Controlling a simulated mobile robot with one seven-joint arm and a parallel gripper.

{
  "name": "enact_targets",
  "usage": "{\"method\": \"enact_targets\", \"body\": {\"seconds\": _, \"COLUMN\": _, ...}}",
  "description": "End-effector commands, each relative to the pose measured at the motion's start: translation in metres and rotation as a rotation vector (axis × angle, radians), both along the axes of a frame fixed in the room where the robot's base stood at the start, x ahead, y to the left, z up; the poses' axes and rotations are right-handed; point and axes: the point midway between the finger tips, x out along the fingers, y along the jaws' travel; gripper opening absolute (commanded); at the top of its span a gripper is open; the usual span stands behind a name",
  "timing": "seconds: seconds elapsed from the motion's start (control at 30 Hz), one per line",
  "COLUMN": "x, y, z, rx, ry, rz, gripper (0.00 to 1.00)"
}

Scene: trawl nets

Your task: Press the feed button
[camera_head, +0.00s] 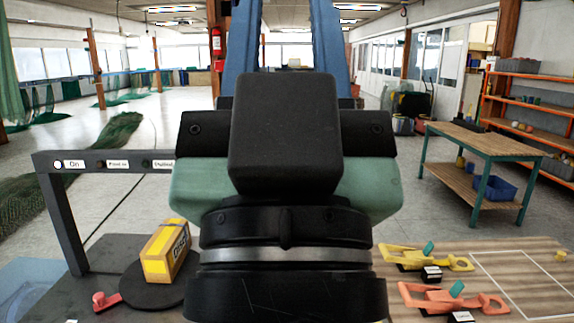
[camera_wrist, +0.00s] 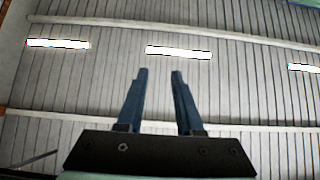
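A dark frame (camera_head: 58,205) at the left carries a row of small labelled round fittings on its top bar: a white one beside "On" (camera_head: 74,164), a dark one beside a label that seems to start with "Feed" (camera_head: 117,163), and one beside a third, hard-to-read label. I cannot tell whether these are lamps or buttons. A small red knob-like part (camera_head: 105,301) sits on the dark surface below. My gripper (camera_wrist: 160,72) points up at the ceiling, its blue fingers apart with nothing between them.
A yellow box (camera_head: 166,252) rests on a black disc (camera_head: 150,291) beside the frame. A wooden board (camera_head: 505,300) at the right bears yellow and red tools. A workbench (camera_head: 480,140) and orange shelving stand behind. My wrist hides the middle.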

Motion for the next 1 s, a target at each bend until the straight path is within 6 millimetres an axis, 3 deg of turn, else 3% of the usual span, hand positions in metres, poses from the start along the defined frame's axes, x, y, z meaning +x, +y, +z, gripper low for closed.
{"method": "enact_targets", "body": {"seconds": 0.03, "x": 0.0, "y": 0.0, "z": 0.0, "rx": 0.0, "ry": 0.0, "rz": 0.0, "gripper": 0.24}}
{"method": "enact_targets", "body": {"seconds": 0.17, "x": -0.0001, "y": 0.0, "z": 0.0001, "rx": 0.0, "ry": 0.0, "rz": 0.0, "gripper": 0.01}}
{"method": "enact_targets", "body": {"seconds": 0.2, "x": -0.0001, "y": 0.0, "z": 0.0001, "rx": 0.0, "ry": 0.0, "rz": 0.0, "gripper": 0.0}}
{"method": "enact_targets", "body": {"seconds": 1.0, "x": 0.0, "y": 0.0, "z": 0.0, "rx": 0.0, "ry": 0.0, "rz": 0.0, "gripper": 0.0}}
